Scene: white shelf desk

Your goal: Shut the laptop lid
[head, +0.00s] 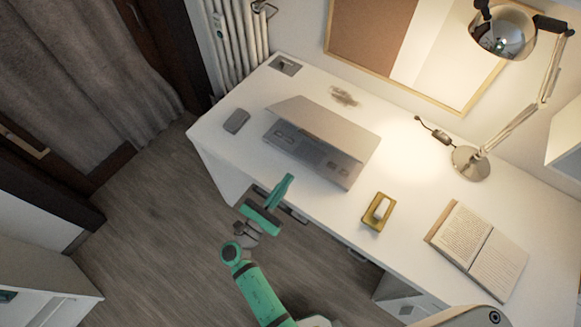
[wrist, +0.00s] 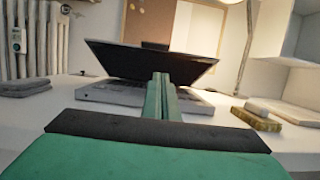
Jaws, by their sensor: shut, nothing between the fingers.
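The grey laptop (head: 318,140) lies on the white desk in the head view, its lid (head: 328,125) partly lowered over the keyboard base (head: 300,152). In the wrist view the dark screen side of the lid (wrist: 125,60) tilts forward above the base (wrist: 110,93), with a gap between them. My green gripper (head: 286,181) is at the desk's front edge, in front of the laptop and apart from it in the head view. In the wrist view its fingers (wrist: 161,78) are together and empty, hiding part of the lid and base.
On the white desk (head: 400,165), a dark grey item (head: 237,121) lies left of the laptop. A yellow holder (head: 378,212) and an open book (head: 478,250) lie to the right. A lamp (head: 471,162) stands behind them. Bare desk surrounds the laptop.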

